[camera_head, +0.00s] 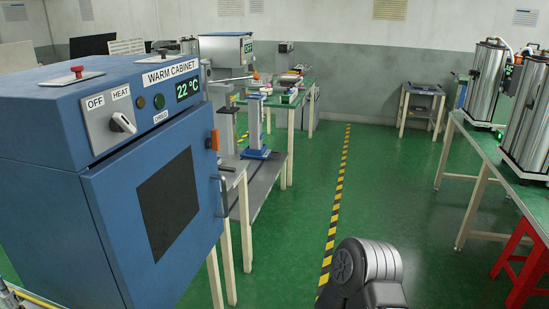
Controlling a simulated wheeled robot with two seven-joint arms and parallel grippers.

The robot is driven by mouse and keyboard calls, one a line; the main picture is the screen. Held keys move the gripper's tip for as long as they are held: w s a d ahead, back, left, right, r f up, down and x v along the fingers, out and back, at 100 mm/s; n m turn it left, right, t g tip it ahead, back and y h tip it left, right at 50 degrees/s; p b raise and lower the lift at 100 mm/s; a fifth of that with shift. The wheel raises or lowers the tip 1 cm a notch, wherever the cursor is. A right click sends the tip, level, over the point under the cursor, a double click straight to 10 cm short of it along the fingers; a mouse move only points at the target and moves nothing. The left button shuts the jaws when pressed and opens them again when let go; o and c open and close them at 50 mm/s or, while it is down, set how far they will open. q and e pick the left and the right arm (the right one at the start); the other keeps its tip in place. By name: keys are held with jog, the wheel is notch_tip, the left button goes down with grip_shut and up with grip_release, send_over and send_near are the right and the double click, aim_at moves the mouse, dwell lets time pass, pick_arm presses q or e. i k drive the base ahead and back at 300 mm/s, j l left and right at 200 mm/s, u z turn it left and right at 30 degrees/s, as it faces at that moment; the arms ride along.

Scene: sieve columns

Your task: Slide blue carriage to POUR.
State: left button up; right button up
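A blue upright part with a blue foot (256,153) stands on a grey bench behind the warm cabinet, at the middle left. I cannot tell whether it is the blue carriage. No POUR label can be read from here. A dark grey rounded arm link of mine shows at the bottom right of centre. Neither of my grippers is in view.
A large blue warm cabinet (60,170) with a shut door fills the left. Green-topped tables (484,150) with steel cylinders (487,85) stand at the right. A small side table (424,92) is at the back. Green floor with a striped line (339,180) lies clear between.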

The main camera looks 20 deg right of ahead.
aim_at(264, 153)
jog(key=i+l+z, duration=0.95)
jog(key=i, duration=0.8)
jog(key=i+z, duration=0.3)
jog(key=i, duration=0.75)
jog(key=i+l+u, duration=0.1)
jog(key=i+u, duration=0.35)
jog(key=i+l+u, duration=0.35)
jog(key=i+u, duration=0.15)
jog(key=i, duration=0.15)
jog(key=i+l+u, duration=0.65)
jog(key=l+u, duration=0.15)
jog(key=i+l+u, duration=0.3)
jog(key=l+u, duration=0.35)
jog(key=l, duration=0.2)
jog(key=i+l+u, duration=0.1)
jog(key=l+u, duration=0.2)
jog(key=l, duration=0.2)
jog(key=l+u, duration=0.35)
jog(key=l, duration=0.4)
jog(key=i, duration=0.5)
